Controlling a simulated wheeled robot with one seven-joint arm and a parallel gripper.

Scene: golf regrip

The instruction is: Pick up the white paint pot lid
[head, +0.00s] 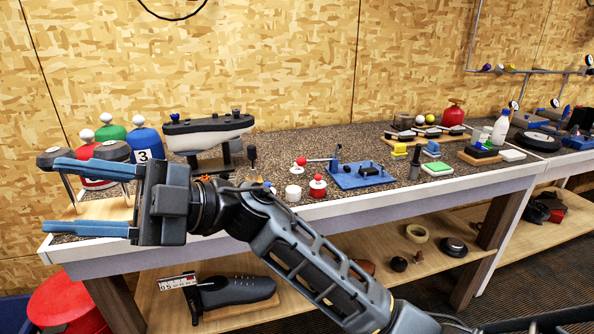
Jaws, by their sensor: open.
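A small white paint pot (293,193) stands near the front edge of the bench. Its top is white too, so I cannot tell lid from pot at this size. A red pot (318,188) stands just to its right. My gripper (52,196) is at the left, in front of the bench's left end, with its two blue fingers spread wide and pointing left. Nothing shows held between them. The gripper is well to the left of the white pot and apart from it. My arm passes just left of and below the pot.
Red, green and blue bottles (148,143) stand at the bench's left end, behind my gripper. A blue fixture (362,177) sits right of the pots. Trays and small blocks (437,168) lie farther right. A shoe (236,291) is on the lower shelf.

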